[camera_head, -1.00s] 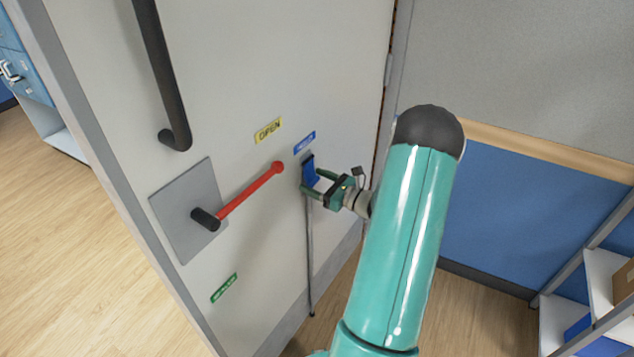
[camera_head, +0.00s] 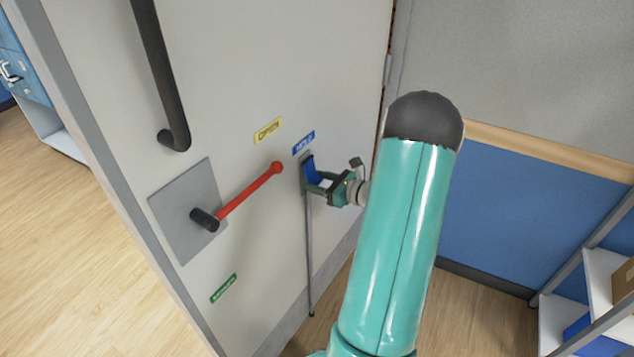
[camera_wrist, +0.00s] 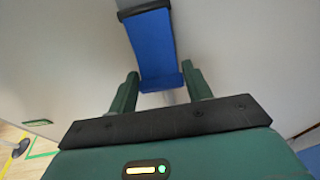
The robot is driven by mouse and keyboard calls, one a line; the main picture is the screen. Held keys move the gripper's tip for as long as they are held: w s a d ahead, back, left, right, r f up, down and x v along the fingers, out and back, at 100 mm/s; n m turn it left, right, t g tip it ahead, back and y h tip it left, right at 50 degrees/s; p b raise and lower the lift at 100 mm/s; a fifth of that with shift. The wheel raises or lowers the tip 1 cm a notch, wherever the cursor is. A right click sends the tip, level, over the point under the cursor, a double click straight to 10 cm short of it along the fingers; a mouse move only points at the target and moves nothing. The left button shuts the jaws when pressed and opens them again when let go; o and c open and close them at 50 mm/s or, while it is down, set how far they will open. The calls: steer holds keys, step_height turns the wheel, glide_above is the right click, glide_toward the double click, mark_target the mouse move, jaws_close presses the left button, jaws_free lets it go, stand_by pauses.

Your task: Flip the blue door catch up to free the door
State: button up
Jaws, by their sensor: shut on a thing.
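The blue door catch (camera_head: 310,172) is mounted on the pale door (camera_head: 250,80), just below the blue label and above a thin vertical rod. In the wrist view the catch (camera_wrist: 154,45) is a blue strip with a dark top edge and a lip at its lower end. My gripper (camera_head: 316,183) reaches it from the right. Its two green fingers are on either side of the catch's lower end, shut on it; the exact contact is hard to see. The catch hangs downward from its top edge.
A red lever (camera_head: 248,190) on a grey plate (camera_head: 183,232) sits left of the catch. A black handle (camera_head: 163,80) is higher up. Yellow OPEN (camera_head: 268,130), blue (camera_head: 304,143) and green (camera_head: 223,288) labels mark the door. A shelf (camera_head: 590,300) stands at the right.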

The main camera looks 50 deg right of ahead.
steer(key=g, duration=0.1)
steer(key=s+r+g, duration=0.1)
steer(key=shift+s+d+r+g+h, duration=0.1)
steer(key=shift+r+g+h, duration=0.1)
steer(key=shift+g+h, duration=0.1)
steer(key=r+g, duration=0.1)
steer(key=s+r+g, duration=0.1)
steer(key=g, duration=0.1)
steer(key=shift+s+d+g+h, duration=0.1)
steer(key=shift+g+h, duration=0.2)
steer(key=g+h, duration=0.1)
steer(key=g, duration=0.6)
glide_toward(316, 180)
steer(key=shift+s+d+f, duration=0.1)
steer(key=shift+s+f, duration=0.95)
steer(key=shift+s, duration=0.05)
